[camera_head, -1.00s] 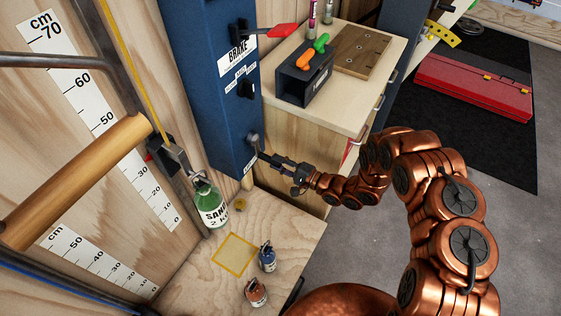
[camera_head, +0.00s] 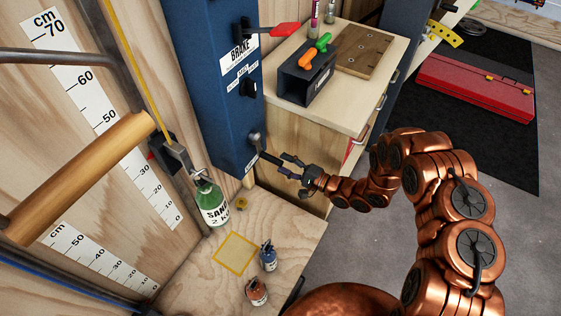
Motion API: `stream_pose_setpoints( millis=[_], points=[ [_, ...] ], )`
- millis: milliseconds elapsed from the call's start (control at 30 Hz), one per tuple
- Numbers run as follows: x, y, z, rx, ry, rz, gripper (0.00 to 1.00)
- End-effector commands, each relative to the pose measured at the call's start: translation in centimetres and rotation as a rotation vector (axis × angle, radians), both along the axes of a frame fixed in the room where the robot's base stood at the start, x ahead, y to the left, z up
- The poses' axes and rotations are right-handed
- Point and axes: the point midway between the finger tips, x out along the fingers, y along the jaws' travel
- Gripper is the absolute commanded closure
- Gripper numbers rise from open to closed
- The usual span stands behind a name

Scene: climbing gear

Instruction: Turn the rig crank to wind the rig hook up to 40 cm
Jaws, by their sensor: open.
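The rig crank (camera_head: 254,139) is on the lower face of the blue post; its dark handle (camera_head: 272,159) sticks out to the right. My gripper (camera_head: 291,169) is open at the outer end of this handle, with its fingers spread; whether they touch it is unclear. The rig hook (camera_head: 176,154) hangs on a yellow line beside the wall scale (camera_head: 140,170) and carries a green bottle marked SAND (camera_head: 211,203). In the picture the hook is beside the scale's 30 to 40 marks, but the slanted view leaves its exact height unclear.
The blue post (camera_head: 215,80) bears a red brake lever (camera_head: 284,30) and a small black knob (camera_head: 247,88). A wooden cabinet (camera_head: 350,115) stands close behind my gripper. Two small weights, blue (camera_head: 268,257) and copper (camera_head: 256,291), stand on the plywood base (camera_head: 200,280).

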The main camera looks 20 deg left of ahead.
Motion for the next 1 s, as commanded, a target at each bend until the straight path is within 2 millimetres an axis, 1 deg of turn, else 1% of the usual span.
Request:
stream_pose_setpoints(
  millis=[33,200,400,500,700,1000],
  points=[
    [-0.1,-1.0,0.0,0.0,0.002,-0.005,0.51],
    [-0.9,-3.7,0.1,0.002,0.0,-0.004,0.51],
    [-1.7,-6.6,0.1,0.003,0.0,-0.004,0.51],
    [-2.1,-7.7,0.1,0.003,0.0,-0.003,0.51],
    [-2.5,-8.9,0.1,0.003,0.0,-0.001,0.51],
    [-2.6,-9.2,0.1,0.003,-0.001,0.0,0.51]
  ],
)
